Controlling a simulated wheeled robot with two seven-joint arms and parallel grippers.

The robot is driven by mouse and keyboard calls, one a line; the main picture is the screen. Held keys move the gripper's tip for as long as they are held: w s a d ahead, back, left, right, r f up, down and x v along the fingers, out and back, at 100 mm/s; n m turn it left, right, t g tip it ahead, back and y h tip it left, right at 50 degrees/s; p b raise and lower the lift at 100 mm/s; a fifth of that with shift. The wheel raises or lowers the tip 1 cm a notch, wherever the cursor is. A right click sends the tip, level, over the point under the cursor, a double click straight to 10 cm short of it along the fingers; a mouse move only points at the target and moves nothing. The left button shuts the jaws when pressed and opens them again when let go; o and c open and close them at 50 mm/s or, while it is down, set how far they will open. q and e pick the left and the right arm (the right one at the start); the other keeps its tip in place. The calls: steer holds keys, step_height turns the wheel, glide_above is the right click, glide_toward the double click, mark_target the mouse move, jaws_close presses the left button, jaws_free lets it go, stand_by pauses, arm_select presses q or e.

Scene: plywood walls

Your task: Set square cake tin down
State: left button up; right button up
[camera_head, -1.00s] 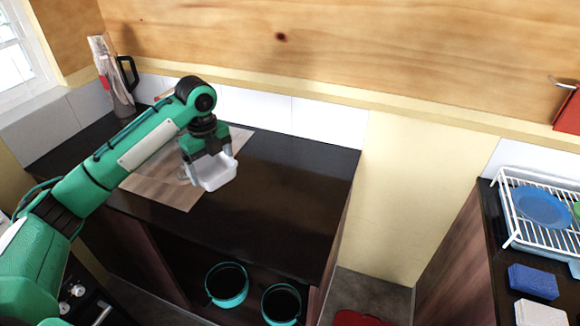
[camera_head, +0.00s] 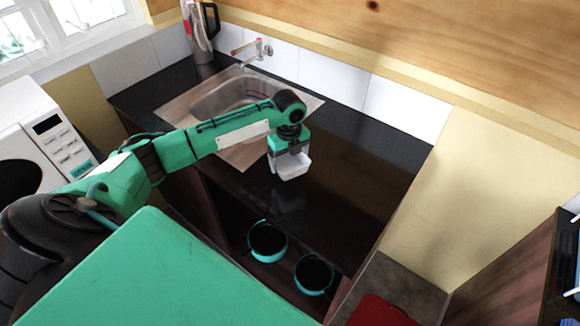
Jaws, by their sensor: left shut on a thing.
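The square cake tin (camera_head: 291,165) is a small white open-topped container in the middle of the view. My left gripper (camera_head: 289,152) is shut on it from above, and its fingers hide part of the tin. The tin is over the black counter (camera_head: 352,152), just right of the sink; whether it touches the counter or hangs a little above it I cannot tell. My right gripper is not in view.
A steel sink (camera_head: 183,106) with a tap (camera_head: 256,50) lies left of the tin, and a kettle (camera_head: 203,24) stands at the back. The counter to the right is clear. Two dark pots (camera_head: 267,241) (camera_head: 314,275) sit on the shelf below. A white microwave (camera_head: 50,135) is at the left.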

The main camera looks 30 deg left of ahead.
mark_target(289, 167)
arm_select(q)
step_height(289, 167, down, 5)
steer(key=shift+f+p, duration=0.15)
steer(key=shift+p, duration=0.5)
steer(key=shift+f, duration=0.1)
steer(key=shift+f, duration=0.15)
steer(key=o, duration=0.9)
steer(key=shift+c, duration=0.2)
step_height(289, 167, up, 11)
steer(key=b, duration=0.3)
steer(key=shift+r, duration=0.7)
